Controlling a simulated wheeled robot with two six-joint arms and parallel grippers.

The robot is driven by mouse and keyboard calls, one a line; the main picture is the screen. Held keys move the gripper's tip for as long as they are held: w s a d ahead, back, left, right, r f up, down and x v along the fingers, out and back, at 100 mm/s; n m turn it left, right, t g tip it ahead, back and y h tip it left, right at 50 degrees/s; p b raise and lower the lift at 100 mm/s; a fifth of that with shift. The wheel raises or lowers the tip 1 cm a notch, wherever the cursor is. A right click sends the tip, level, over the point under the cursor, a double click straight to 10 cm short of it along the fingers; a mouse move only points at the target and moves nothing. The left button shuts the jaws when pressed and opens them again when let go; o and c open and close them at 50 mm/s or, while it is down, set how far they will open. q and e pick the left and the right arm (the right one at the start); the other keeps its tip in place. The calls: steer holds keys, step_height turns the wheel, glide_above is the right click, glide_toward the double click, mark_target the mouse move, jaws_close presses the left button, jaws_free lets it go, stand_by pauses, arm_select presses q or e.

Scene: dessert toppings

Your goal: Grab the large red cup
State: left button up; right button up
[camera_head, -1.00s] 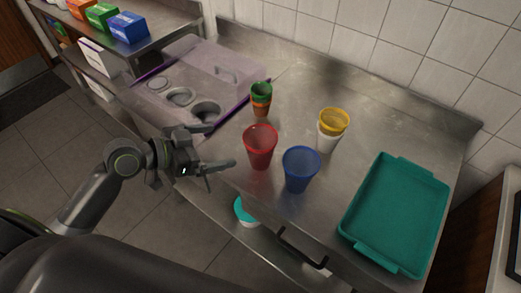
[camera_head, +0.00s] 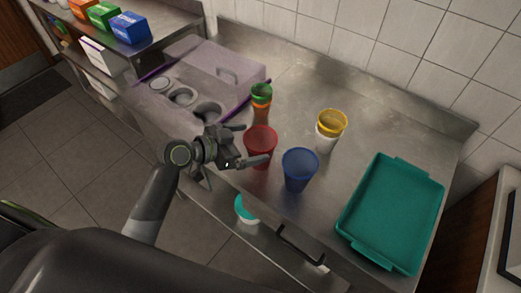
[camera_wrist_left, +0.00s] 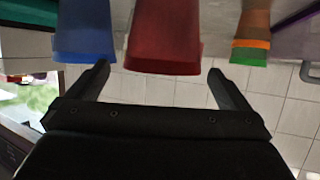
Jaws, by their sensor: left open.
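The large red cup (camera_head: 261,140) stands upright on the steel counter in the head view, left of the blue cup (camera_head: 299,170). My left gripper (camera_head: 256,145) is open at the red cup's near left side, with its fingers pointing toward it. In the left wrist view the red cup (camera_wrist_left: 165,40) lies ahead between the two open fingertips (camera_wrist_left: 157,75). That view is turned over, with the blue cup (camera_wrist_left: 84,30) to its left. I cannot tell whether the fingers touch the cup. My right gripper is not seen.
A stacked green and orange cup (camera_head: 261,94) stands behind the red cup. A yellow cup (camera_head: 332,121) on a white one stands to the right. A teal tray (camera_head: 392,215) lies at the right. A clear-lidded topping bin (camera_head: 215,65) is at the left. The counter's back is clear.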

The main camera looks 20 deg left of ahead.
mark_target(272, 139)
arm_select(q)
steer(key=p+x, duration=0.1)
steer(key=x, duration=0.3)
steer(key=shift+a+f+p, duration=0.2)
steer(key=shift+p, duration=0.15)
steer(key=shift+w+d+f, duration=0.25)
steer(key=shift+w+f, duration=0.05)
steer(key=shift+c, duration=0.4)
steer(key=c, duration=1.1)
steer(key=shift+o, duration=0.2)
